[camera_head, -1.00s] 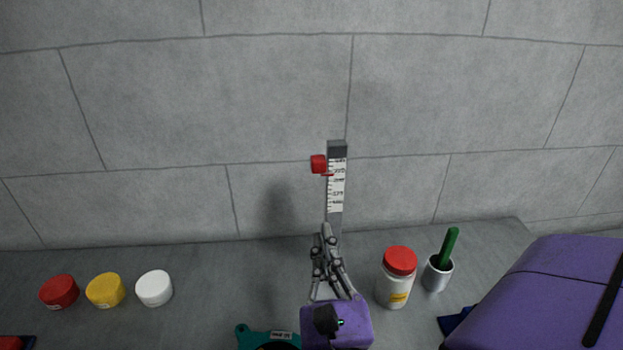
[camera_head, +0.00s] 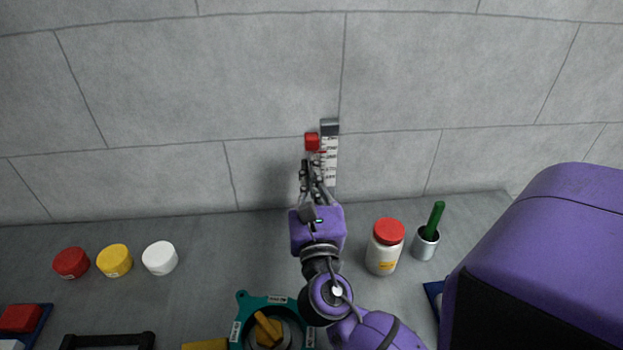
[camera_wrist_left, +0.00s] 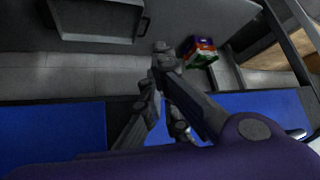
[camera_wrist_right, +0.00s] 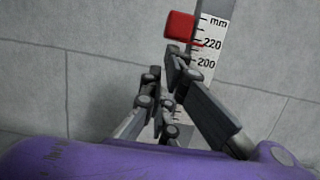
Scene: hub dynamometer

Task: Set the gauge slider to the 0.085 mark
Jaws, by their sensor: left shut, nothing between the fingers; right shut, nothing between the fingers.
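The gauge is an upright white scale (camera_head: 331,170) with a dark top block against the wall. Its red slider (camera_head: 312,142) sits on the left side near the top. In the right wrist view the red slider (camera_wrist_right: 180,26) has a thin red pointer near the 220 label, and the scale (camera_wrist_right: 211,45) is marked mm. My right gripper (camera_head: 308,165) is shut and empty, just below the slider; whether it touches cannot be told. My left gripper (camera_wrist_left: 160,52) is shut and empty, away from the gauge, and out of the head view.
A red-lidded jar (camera_head: 385,247) and a cup with a green handle (camera_head: 427,241) stand right of my right arm. Red (camera_head: 71,263), yellow (camera_head: 114,260) and white (camera_head: 160,258) round containers stand at left. A teal fixture (camera_head: 246,308) is in front.

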